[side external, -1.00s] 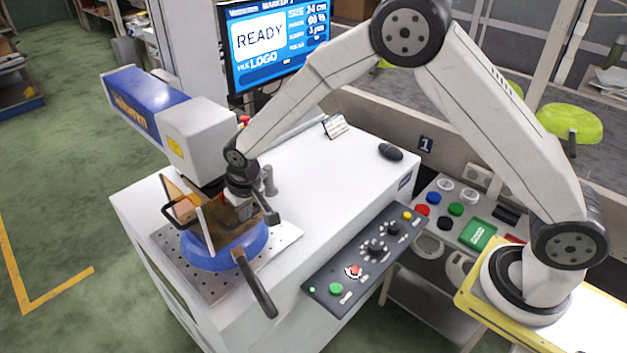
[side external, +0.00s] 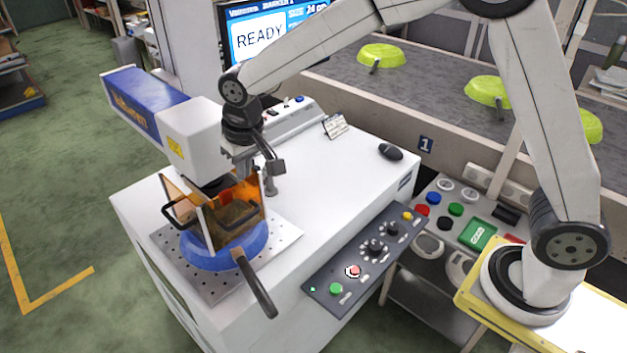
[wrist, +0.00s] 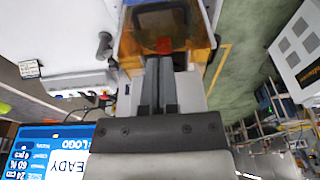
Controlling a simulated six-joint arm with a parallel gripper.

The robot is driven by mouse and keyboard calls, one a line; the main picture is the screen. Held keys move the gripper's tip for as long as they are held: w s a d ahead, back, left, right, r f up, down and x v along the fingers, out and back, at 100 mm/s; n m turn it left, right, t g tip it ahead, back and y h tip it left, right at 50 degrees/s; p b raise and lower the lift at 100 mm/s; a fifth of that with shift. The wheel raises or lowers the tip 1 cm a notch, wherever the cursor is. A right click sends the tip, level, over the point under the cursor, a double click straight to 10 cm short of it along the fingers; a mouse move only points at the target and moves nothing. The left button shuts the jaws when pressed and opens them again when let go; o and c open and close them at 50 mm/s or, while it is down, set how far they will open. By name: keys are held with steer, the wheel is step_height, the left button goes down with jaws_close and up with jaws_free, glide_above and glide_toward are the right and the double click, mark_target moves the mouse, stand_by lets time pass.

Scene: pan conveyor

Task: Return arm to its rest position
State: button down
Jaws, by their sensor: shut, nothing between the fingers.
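My gripper (side external: 271,172) is above and to the right of the orange-windowed guard box of the marking machine in the side external view. In the wrist view my gripper (wrist: 158,60) shows its two fingers pressed together with nothing between them, pointing toward the orange guard (wrist: 168,22). A blue pan (side external: 225,255) sits upside down on the perforated plate (side external: 185,280) under the guard, its dark handle pointing to the front right. My arm reaches over from its base at the right, bent at the elbow.
The marker head (side external: 165,115) overhangs the guard. A monitor (side external: 258,42) reading READY stands behind my forearm. Green pans (side external: 382,56) lie on the conveyor (side external: 430,95) behind.

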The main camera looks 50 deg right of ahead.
steer(key=shift+s+r, duration=0.1)
steer(key=shift+r, duration=0.35)
steer(key=s+d+f, duration=0.3)
steer(key=s+d, duration=0.4)
steer(key=s, duration=0.3)
steer(key=s+d+f, duration=0.3)
steer(key=s+d, duration=0.5)
steer(key=s, duration=0.1)
steer(key=shift+s, duration=0.35)
